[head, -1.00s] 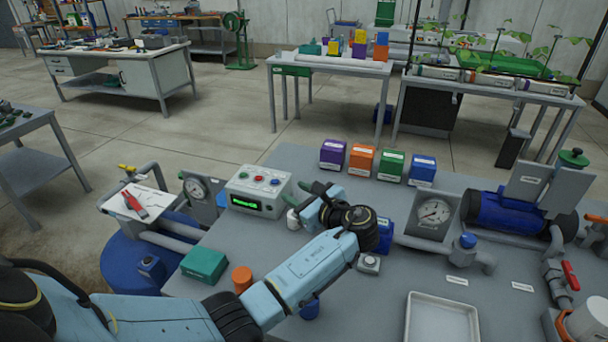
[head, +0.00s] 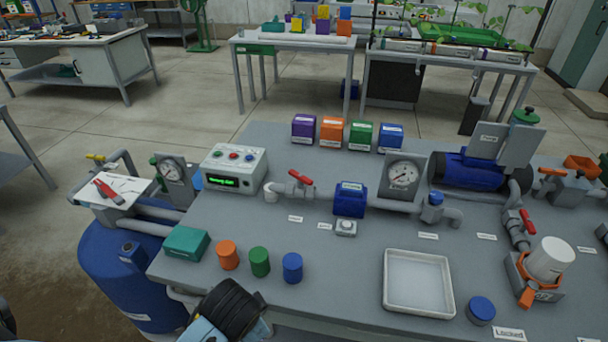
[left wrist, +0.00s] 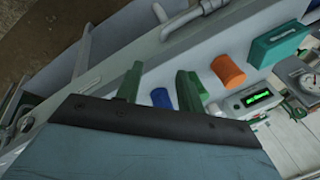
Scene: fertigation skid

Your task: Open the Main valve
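A red-handled valve (head: 300,180) sits on the grey pipe right of the control box; its handle slopes down to the right. A second red-handled valve (head: 526,223) stands on the pipe at the right. An orange-handled valve (head: 553,173) is at the far right. A yellow-handled valve (head: 96,158) is on the pipe at the left. The small labels are too blurred to tell which is Main. My left gripper (left wrist: 158,72) is open, its two green fingers apart, near the bench's front edge and away from these valves. My right gripper is not in view.
Orange (head: 228,255), green (head: 260,262) and blue (head: 292,268) cylinders stand near the front edge beside a teal box (head: 187,243). The control box (head: 234,168), blue block (head: 350,200), gauge (head: 403,177) and white tray (head: 386,293) stand around clear grey bench top.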

